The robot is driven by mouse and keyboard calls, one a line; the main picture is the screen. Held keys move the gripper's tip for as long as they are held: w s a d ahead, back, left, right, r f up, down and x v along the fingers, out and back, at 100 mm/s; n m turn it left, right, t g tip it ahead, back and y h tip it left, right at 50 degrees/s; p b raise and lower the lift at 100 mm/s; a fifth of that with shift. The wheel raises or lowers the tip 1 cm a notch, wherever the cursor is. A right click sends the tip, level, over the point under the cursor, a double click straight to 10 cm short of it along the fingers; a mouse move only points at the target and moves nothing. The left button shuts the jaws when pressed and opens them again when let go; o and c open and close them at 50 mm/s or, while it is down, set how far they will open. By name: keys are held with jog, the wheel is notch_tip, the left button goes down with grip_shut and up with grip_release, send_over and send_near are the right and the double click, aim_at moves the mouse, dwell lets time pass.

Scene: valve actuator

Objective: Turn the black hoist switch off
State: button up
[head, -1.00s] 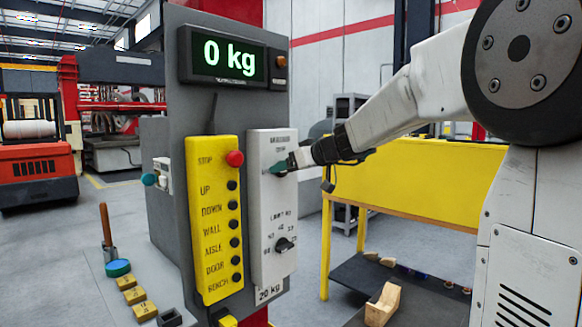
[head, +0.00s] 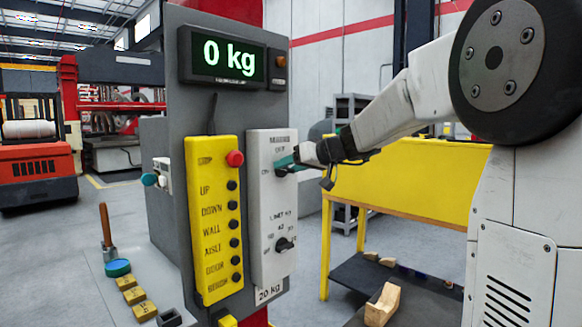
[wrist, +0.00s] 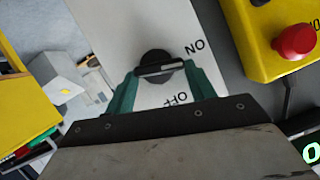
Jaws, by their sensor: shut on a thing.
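The black switch (head: 280,172) is a round knob with a raised bar, high on the white panel (head: 266,225). Its heading is too blurred to read surely. In the wrist view the switch (wrist: 158,62) has ON beside it and OFF below; its pale-edged bar lies crosswise, roughly towards ON. My gripper (head: 284,163) reaches it from the right. In the wrist view its teal fingers (wrist: 161,74) stand either side of the knob, shut on it. The fingers partly hide the switch in the head view.
A lower black selector (head: 284,244) sits on the same panel. Left of it is a yellow button box (head: 217,270) with a red stop button (head: 235,158). A display (head: 230,56) above reads 0 kg. A yellow bench (head: 410,195) stands behind my arm.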

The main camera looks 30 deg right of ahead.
jog(key=shift+w+d+f+m+t+y, duration=0.1)
jog(key=shift+d+f+m+t+y, duration=0.15)
jog(key=shift+m+y, duration=1.15)
jog(key=shift+w+d+f+m+t+y, duration=0.2)
jog(key=shift+m+y, duration=0.25)
jog(key=shift+m, duration=1.8)
jog(key=shift+s+d+f+m+t+y, duration=0.15)
jog(key=shift+d+m+y, duration=0.15)
jog(key=shift+m+y, duration=1.1)
jog(key=shift+w+m+h, duration=0.1)
jog(key=shift+m+h, duration=0.25)
jog(key=shift+m, duration=0.2)
jog(key=o, duration=1)
jog(key=v, duration=0.8)
